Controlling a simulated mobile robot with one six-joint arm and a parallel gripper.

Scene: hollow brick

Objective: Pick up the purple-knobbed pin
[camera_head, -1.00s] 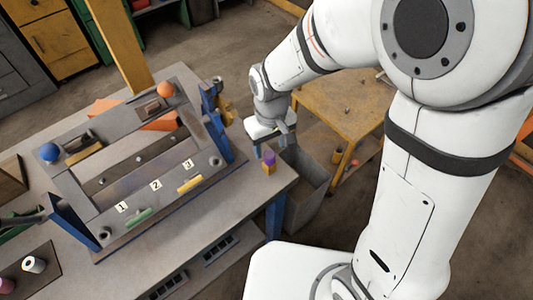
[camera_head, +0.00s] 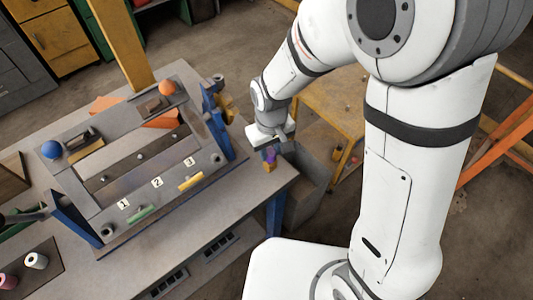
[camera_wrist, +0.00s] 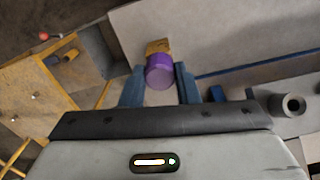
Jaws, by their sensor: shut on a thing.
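The purple-knobbed pin (camera_wrist: 160,72) shows in the wrist view between my two fingers, its purple knob toward the camera and a yellow-orange block (camera_wrist: 157,46) beyond it. In the head view the purple knob (camera_head: 270,156) sits above the yellow-orange block (camera_head: 269,167), near the right corner of the grey workbench. My gripper (camera_wrist: 160,85) is shut on the knob, coming from above. In the head view my gripper (camera_head: 270,146) partly covers the knob. I cannot tell whether the pin is still seated in the block.
A grey fixture frame (camera_head: 88,208) with numbered tags, an orange ball (camera_head: 166,88) and a blue ball (camera_head: 51,150) stands left of my gripper. A grey bin (camera_head: 309,190) is beside the bench corner. A wooden table (camera_head: 335,108) stands behind it.

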